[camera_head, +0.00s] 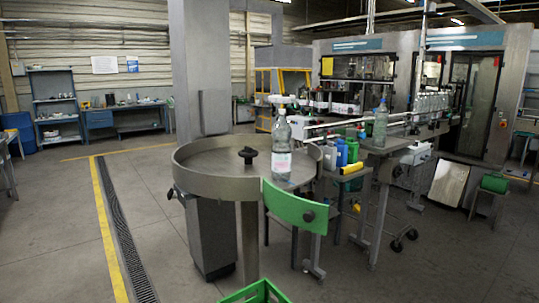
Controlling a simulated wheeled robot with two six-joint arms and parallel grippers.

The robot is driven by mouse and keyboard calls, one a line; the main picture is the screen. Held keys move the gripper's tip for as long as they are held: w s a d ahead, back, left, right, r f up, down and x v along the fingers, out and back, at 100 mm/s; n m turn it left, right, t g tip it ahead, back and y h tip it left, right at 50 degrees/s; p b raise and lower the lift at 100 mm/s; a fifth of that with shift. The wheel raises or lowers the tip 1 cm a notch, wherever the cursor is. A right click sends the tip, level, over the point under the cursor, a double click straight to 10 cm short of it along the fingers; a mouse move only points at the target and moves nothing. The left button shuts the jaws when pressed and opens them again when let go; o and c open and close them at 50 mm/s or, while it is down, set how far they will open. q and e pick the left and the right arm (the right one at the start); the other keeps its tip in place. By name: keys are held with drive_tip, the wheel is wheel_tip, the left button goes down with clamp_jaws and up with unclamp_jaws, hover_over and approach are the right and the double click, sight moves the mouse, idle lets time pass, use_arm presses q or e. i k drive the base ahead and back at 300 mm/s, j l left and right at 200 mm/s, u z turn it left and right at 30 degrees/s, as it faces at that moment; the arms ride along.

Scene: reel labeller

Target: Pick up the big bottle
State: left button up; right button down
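A big clear bottle (281,150) with a pale label stands upright on the right part of the round metal turntable (193,182). A second clear bottle (380,125) with a blue cap stands upright farther right, by the conveyor. From this view I cannot tell for certain which of the two is larger, but the one on the turntable looks bigger and nearer. Neither of my grippers shows in the head view.
A green curved guard (295,207) is fixed at the turntable's front right. A green crate (256,293) lies at the bottom edge. Several coloured containers (342,152) stand right of the turntable. The floor at left is clear beyond a drain grate (124,232).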

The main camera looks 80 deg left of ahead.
sight(281, 130)
drive_tip(key=i+j+u, duration=0.2)
drive_tip(key=i+u, duration=0.75)
drive_tip(key=i+l+u, duration=0.25)
drive_tip(key=i+u, duration=0.2)
drive_tip(key=i, duration=0.2)
